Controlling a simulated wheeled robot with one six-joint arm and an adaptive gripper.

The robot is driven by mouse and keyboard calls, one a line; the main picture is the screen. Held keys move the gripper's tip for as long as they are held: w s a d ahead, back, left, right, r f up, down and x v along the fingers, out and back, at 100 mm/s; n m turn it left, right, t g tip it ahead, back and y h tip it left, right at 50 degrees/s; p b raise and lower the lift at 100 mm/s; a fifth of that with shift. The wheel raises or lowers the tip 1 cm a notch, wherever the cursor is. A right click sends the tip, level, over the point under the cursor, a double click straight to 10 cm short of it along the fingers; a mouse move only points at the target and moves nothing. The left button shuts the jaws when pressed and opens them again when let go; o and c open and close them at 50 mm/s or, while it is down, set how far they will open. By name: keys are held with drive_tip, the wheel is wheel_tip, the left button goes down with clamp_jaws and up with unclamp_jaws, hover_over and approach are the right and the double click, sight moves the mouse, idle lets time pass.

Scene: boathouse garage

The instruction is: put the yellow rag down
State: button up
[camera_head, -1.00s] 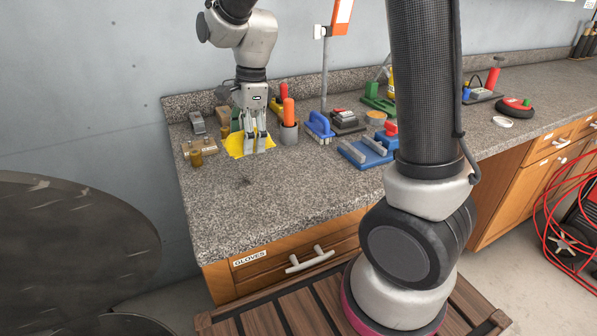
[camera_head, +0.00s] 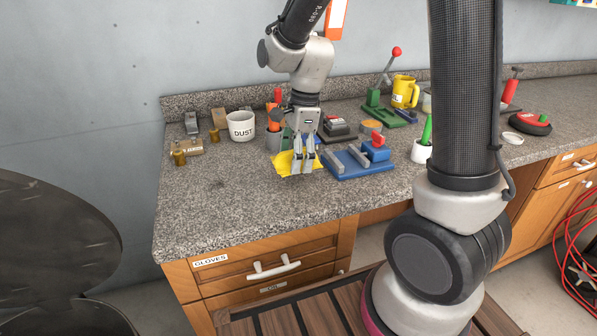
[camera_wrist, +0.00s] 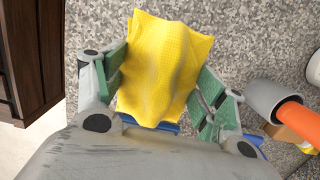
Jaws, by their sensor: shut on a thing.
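The yellow rag (camera_head: 283,164) is pinched between the fingers of my gripper (camera_head: 303,170), low over the front-middle part of the granite counter (camera_head: 230,205). I cannot tell whether its underside touches the counter. In the wrist view the rag (camera_wrist: 168,60) spreads creased between the two green-padded fingers of my gripper (camera_wrist: 163,88). The fingers are shut on it, and the rag hides the surface beneath.
A blue tool base (camera_head: 350,162) sits close to the right of the rag. A grey cup with orange-handled things (camera_head: 273,140) stands behind it. A white DUST mug (camera_head: 241,126) and brass pieces (camera_head: 180,157) lie to the left. The front-left counter is clear.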

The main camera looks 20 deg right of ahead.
sight(296, 179)
drive_tip(key=shift+f, duration=2.2)
drive_tip(key=o, duration=1.3)
drive_tip(key=shift+f, duration=0.1)
drive_tip(key=shift+c, duration=0.2)
drive_tip(key=r, duration=0.4)
drive_tip(key=d+r, duration=0.1)
drive_tip(key=r, duration=0.3)
drive_tip(key=d+r, duration=0.1)
drive_tip(key=r, duration=0.3)
drive_tip(key=shift+r, duration=0.15)
drive_tip(key=s+d+r+n+t+h, duration=0.1)
drive_tip(key=s+d+r+n+t, duration=0.1)
drive_tip(key=s+d+n, duration=0.4)
drive_tip(key=s+d+r+n+t, duration=0.2)
drive_tip(key=s+d+r+n, duration=0.3)
drive_tip(key=s+n, duration=0.7)
drive_tip(key=shift+s+d+r+h, duration=0.15)
drive_tip(key=shift+s+d+h, duration=0.3)
drive_tip(key=shift+d, duration=0.45)
